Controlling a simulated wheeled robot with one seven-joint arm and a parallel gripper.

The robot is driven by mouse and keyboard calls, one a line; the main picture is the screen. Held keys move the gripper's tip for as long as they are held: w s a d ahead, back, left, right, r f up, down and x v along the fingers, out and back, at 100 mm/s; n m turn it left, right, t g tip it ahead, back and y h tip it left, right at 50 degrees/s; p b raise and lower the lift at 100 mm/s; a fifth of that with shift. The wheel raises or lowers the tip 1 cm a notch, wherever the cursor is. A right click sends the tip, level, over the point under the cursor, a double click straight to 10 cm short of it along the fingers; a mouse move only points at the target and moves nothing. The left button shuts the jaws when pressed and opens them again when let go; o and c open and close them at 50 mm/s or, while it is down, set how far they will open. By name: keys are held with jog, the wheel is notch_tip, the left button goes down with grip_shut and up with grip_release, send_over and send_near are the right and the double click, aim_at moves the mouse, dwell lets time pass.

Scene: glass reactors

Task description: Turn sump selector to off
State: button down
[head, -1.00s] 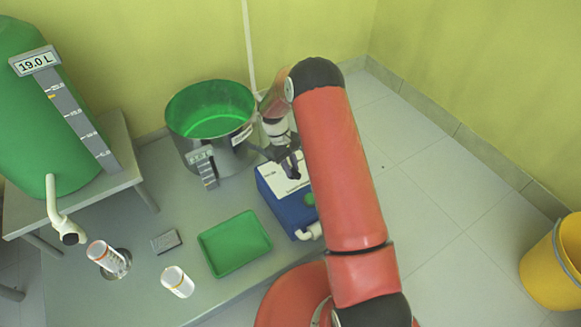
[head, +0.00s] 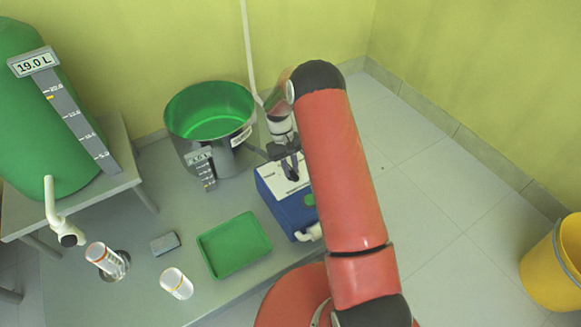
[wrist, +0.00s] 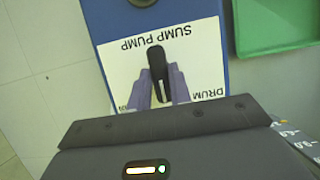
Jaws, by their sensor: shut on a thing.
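The sump selector is a black lever knob (wrist: 156,57) on a white panel (wrist: 205,72) printed "SUMP PUMP" and "DRUM". The lettering is upside down in the wrist view. The panel tops a blue pump box (head: 293,215), which stands on the grey bench beside the steel drum. My gripper (wrist: 158,76) is shut on the knob, one purple-grey finger on each side. It also shows in the head view (head: 291,170), coming down on the panel. Another label by the left finger is partly hidden, so the knob's exact setting is unclear.
A steel drum (head: 225,160) with a green inside stands left of the box. A green tray (head: 234,245), a grey block (head: 165,243) and two clear cylinders are in front. A large green tank (head: 45,150) is at left, a yellow bin (head: 555,265) at far right.

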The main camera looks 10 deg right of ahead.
jog(key=c, duration=1.3)
grip_release()
jog(key=v, duration=0.7)
jog(key=shift+w+a+r+p, duration=0.1)
jog(key=shift+w+r+p, duration=0.05)
jog(key=shift+r+p, duration=0.25)
